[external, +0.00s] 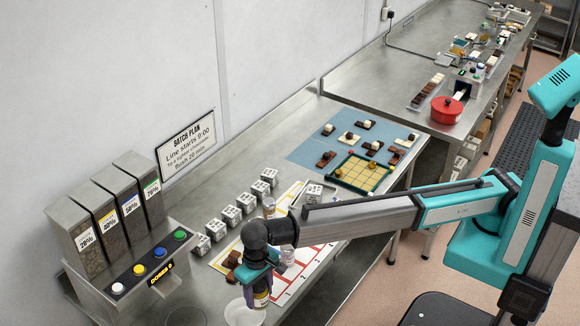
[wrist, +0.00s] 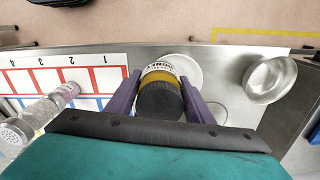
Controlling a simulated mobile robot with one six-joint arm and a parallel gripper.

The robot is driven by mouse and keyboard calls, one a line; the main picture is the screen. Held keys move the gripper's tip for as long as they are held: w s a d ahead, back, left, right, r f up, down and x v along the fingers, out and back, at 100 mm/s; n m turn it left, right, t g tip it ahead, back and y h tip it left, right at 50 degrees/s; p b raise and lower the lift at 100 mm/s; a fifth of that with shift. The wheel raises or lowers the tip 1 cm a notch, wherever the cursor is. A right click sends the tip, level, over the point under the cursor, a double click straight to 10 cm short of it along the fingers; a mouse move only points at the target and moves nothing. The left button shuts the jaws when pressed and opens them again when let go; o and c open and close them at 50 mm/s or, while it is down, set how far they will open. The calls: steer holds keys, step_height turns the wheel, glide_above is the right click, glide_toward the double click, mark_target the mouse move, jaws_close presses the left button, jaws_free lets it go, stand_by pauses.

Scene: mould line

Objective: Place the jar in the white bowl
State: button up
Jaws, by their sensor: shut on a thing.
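My gripper (wrist: 161,84) is shut on a jar (wrist: 160,98) with a dark lid and a yellow band, and a label that seems to read HONEY. The jar also shows in the external view (external: 261,299), hanging upright below my gripper (external: 262,286). The white bowl (wrist: 192,67) is partly hidden behind the jar in the wrist view. In the external view the white bowl (external: 238,314) is at the bottom edge, just left of the jar. I cannot tell how high the jar is over it.
A metal bowl (wrist: 268,80) is right of the white bowl in the wrist view. A numbered card (wrist: 90,68) and a shaker (wrist: 40,117) are on the left. Several white cubes (external: 231,215) line the bench, near the dispenser (external: 125,230).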

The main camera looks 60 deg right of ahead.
mark_target(257, 284)
steer(key=shift+w+a+f+p, duration=0.1)
steer(key=shift+f+p, duration=0.8)
steer(key=shift+f, duration=0.85)
steer(key=shift+f, duration=0.15)
steer(key=o, duration=1.2)
steer(key=shift+r, duration=0.2)
steer(key=shift+r+b, duration=1.45)
steer(key=shift+r, duration=4.5)
